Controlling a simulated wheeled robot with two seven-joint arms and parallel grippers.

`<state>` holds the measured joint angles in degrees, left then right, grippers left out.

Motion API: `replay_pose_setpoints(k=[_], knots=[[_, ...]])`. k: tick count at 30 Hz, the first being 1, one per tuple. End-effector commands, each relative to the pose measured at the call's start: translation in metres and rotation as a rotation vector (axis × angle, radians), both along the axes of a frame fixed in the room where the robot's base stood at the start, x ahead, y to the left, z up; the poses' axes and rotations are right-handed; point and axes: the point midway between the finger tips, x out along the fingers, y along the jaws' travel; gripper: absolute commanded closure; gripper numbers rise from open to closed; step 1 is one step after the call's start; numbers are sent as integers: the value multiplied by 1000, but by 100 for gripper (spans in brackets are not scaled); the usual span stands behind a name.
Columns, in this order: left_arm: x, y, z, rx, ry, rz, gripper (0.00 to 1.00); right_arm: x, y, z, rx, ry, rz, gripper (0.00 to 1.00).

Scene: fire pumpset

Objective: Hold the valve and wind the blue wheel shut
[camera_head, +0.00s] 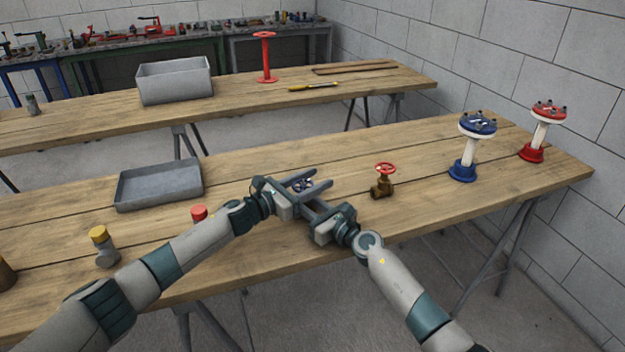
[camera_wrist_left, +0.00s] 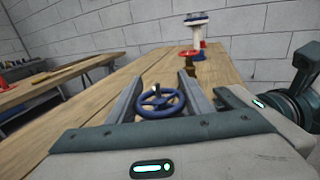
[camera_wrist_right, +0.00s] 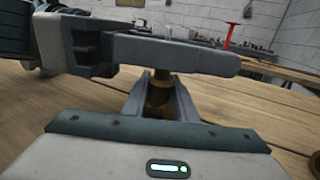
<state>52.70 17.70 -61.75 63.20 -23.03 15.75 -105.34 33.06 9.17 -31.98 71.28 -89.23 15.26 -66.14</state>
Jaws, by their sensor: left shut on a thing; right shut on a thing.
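The blue wheel (camera_wrist_left: 158,99) sits between the two fingers of my left gripper (camera_wrist_left: 160,92), which is shut on it. In the head view the blue wheel (camera_head: 302,185) is largely covered by the left gripper (camera_head: 306,182). Below it is the brass valve body (camera_wrist_right: 159,96), upright between the fingers of my right gripper (camera_wrist_right: 160,100), which is shut on it from the near right side. A left gripper finger crosses above the valve in the right wrist view and hides the wheel there.
A brass valve with a red wheel (camera_head: 384,178) stands to the right. Farther right are a blue-based stand (camera_head: 463,170) and a red-based stand (camera_head: 533,152). A grey tray (camera_head: 160,185), a red-topped item (camera_head: 199,213) and a yellow-capped fitting (camera_head: 102,245) are to the left.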

Motion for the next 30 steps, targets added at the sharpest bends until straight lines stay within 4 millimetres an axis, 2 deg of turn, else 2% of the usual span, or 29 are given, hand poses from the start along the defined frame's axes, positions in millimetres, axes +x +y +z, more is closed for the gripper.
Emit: replay_pose_setpoints(k=[12, 26, 27, 29, 30], knots=[[-5, -3, -1, 2, 2, -175, 77, -1, 1, 0, -1, -1, 3, 100], [-7, -3, -2, 3, 4, -192, 77, -1, 1, 0, -1, -1, 3, 100], [-7, -3, -2, 3, 4, -192, 47, -1, 1, 0, -1, -1, 3, 100], [-7, -3, -2, 3, 4, -192, 35, -1, 1, 0, -1, -1, 3, 100], [-7, -3, -2, 2, 4, -192, 35, -1, 1, 0, -1, -1, 3, 100]])
